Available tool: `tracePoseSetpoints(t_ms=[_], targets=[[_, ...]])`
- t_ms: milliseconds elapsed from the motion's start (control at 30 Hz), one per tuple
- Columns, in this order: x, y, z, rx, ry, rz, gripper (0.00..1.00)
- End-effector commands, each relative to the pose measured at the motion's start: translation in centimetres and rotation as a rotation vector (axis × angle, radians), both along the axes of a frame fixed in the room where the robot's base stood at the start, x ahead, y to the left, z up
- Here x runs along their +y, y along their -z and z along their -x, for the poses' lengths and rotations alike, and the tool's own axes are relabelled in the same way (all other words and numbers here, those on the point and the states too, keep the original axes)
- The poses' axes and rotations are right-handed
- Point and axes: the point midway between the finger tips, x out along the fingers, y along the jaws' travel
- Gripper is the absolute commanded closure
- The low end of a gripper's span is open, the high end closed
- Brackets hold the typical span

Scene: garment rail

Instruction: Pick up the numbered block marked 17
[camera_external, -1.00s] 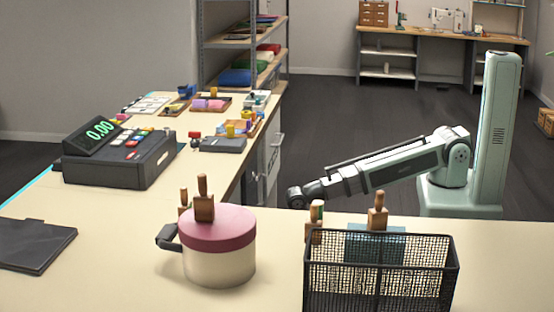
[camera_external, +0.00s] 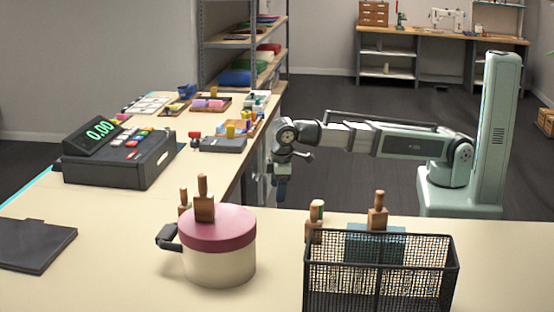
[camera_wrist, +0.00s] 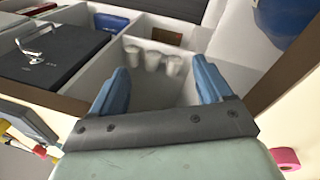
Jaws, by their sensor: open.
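I cannot make out a block marked 17 in either view, and no number on any block is legible. Wooden pieces with upright handles stand about the front counter: one (camera_external: 204,198) by the pink-lidded pot, one (camera_external: 377,212) behind the wire basket, and one (camera_external: 315,220) to its left. My gripper (camera_external: 281,190) points down beside the counter's inner edge, in the gap between the two counter arms. In the wrist view my gripper (camera_wrist: 160,85) has its two blue fingers apart with nothing between them.
The wrist view shows a white compartmented drawer (camera_wrist: 125,45) below the fingers, with several small white cups (camera_wrist: 152,60) and a dark box (camera_wrist: 50,60). A pot (camera_external: 218,262), wire basket (camera_external: 380,275) and cash register (camera_external: 120,155) occupy the counter.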

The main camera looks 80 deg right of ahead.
Motion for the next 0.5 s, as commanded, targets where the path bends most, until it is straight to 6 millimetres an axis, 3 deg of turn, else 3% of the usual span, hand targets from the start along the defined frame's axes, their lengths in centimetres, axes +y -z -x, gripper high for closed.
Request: tracePoseSetpoints(t_ms=[33, 233, 400, 500], targets=[[2.8, -1.9, -0.6, -0.005, -0.047, -0.017, 0.22], [13.6, -6.0, -0.3, 0.037, -0.296, -0.089, 0.22], [22.5, -9.9, 1.5, 0.069, -0.512, -0.149, 0.22], [26.7, -11.9, 2.9, 0.085, -0.619, -0.178, 0.22]])
